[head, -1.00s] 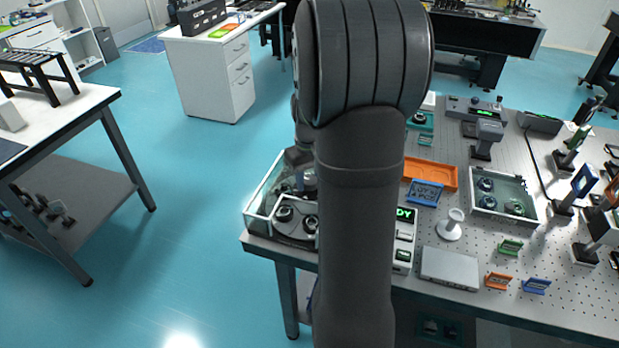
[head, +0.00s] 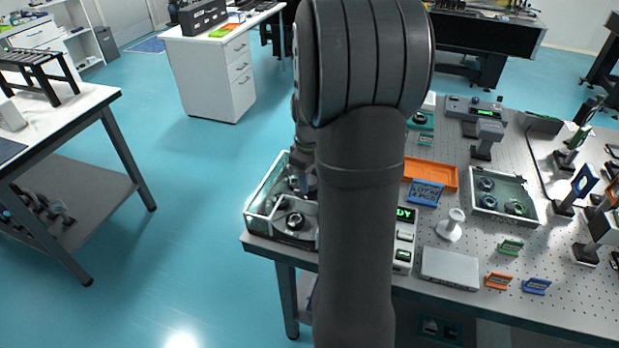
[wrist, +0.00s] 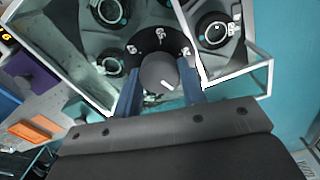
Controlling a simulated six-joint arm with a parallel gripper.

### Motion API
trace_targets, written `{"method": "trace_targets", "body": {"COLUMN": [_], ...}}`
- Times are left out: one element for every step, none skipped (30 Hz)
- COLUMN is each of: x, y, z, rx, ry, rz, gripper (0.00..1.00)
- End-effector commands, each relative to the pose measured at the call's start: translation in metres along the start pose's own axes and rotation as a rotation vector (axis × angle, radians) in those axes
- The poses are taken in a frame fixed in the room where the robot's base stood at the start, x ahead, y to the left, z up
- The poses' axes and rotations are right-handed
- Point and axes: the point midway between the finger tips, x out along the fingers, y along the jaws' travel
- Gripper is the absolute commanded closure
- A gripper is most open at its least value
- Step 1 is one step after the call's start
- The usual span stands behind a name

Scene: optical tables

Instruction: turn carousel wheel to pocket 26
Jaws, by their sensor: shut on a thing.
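The carousel (head: 262,212) stands in a clear-walled box at the near left corner of the table, partly hidden behind my arm. In the wrist view its dark hub carries a round grey knob (wrist: 158,72) with a white mark. My gripper (wrist: 160,86) has its two blue fingers on either side of this knob and is shut on it. Round dark parts sit in grey pockets around the hub, one at the right (wrist: 214,30) and one at the upper left (wrist: 109,11). I cannot read a pocket number at the hub.
A box with a green display (head: 404,214) ending in "DY" stands right of the carousel, partly behind my arm. An orange tray (head: 440,172), a blue holder (head: 425,194) and a clear-walled tray (head: 503,211) lie further right. Left of the table is open floor.

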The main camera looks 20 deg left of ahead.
Motion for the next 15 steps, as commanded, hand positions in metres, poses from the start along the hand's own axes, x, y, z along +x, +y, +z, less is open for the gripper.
{"method": "trace_targets", "body": {"x": [-0.0010,-0.0010,-0.0010,-0.0010,-0.0010,-0.0011,-0.0011,-0.0011,-0.0011,-0.0011,-0.0011,-0.0011,-0.0011,-0.0011,-0.0011], "y": [0.0003,0.0003,0.0003,0.0003,0.0002,0.0002,0.0002,0.0002,0.0001,0.0001,0.0001,0.0000,0.0000,0.0000,0.0000], "z": [-0.0004,-0.0004,-0.0004,-0.0004,-0.0004,-0.0004,-0.0004,-0.0004,-0.0004,-0.0004,-0.0004,-0.0004,-0.0004,-0.0004,-0.0004], "rx": [-0.023,-0.038,-0.058,-0.073,-0.088,-0.108,-0.123,-0.137,-0.158,-0.173,-0.188,-0.208,-0.223,-0.238,-0.257], "ry": [0.001,0.001,0.001,0.001,0.001,0.002,0.002,0.002,0.002,0.002,0.002,0.002,0.002,0.002,0.002], "rz": [0.002,0.002,0.002,0.002,0.002,0.002,0.002,0.002,0.002,0.002,0.002,0.002,0.002,0.002,0.002], "gripper": [1.00,1.00,1.00,1.00,1.00,1.00,1.00,1.00,1.00,1.00,1.00,1.00,1.00,1.00,1.00]}}
